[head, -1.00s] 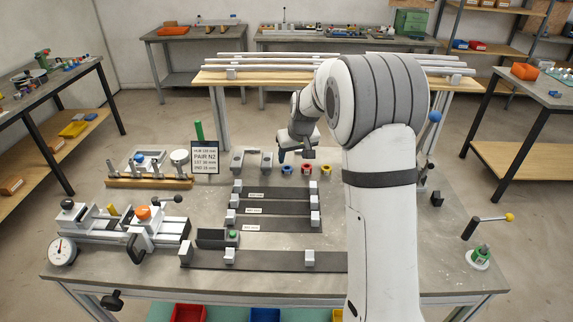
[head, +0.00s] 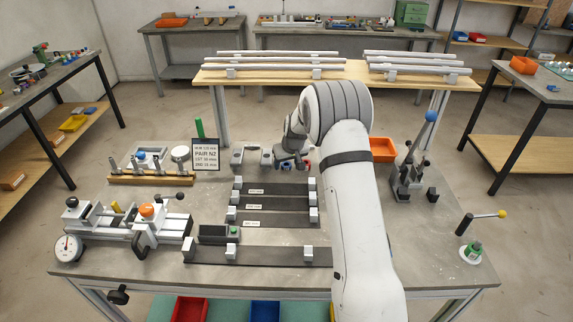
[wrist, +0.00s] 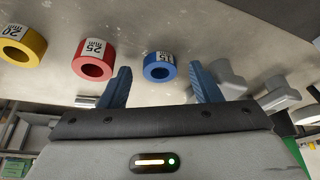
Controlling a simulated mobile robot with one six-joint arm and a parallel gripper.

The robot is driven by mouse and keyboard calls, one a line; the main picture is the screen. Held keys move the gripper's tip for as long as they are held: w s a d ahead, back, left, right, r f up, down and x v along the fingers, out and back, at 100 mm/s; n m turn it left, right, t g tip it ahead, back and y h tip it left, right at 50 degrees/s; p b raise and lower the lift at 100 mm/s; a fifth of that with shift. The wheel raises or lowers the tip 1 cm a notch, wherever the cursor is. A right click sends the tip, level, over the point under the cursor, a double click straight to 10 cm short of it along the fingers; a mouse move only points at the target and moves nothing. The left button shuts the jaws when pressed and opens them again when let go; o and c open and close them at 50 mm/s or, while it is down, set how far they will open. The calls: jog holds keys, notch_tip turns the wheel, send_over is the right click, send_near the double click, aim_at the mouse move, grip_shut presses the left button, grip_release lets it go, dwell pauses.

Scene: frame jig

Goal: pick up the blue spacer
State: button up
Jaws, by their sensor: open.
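The blue spacer (wrist: 160,68) is a short ring with a white 15 mm label, lying on the grey bench top in the wrist view. My gripper (wrist: 160,77) is open, with one blue finger on each side of the spacer in that view. A gap shows between the spacer and each finger; the height between them is hard to judge. In the head view my gripper (head: 293,163) is over the back of the bench, and the blue spacer cannot be made out clearly there.
A red spacer (wrist: 94,60) and a yellow spacer (wrist: 22,46) lie in a row left of the blue one in the wrist view. Grey blocks (wrist: 230,76) stand close by the right finger. An orange bin (head: 383,149) stands behind my arm.

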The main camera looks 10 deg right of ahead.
jog(key=c, duration=1)
jog(key=shift+c, duration=0.2)
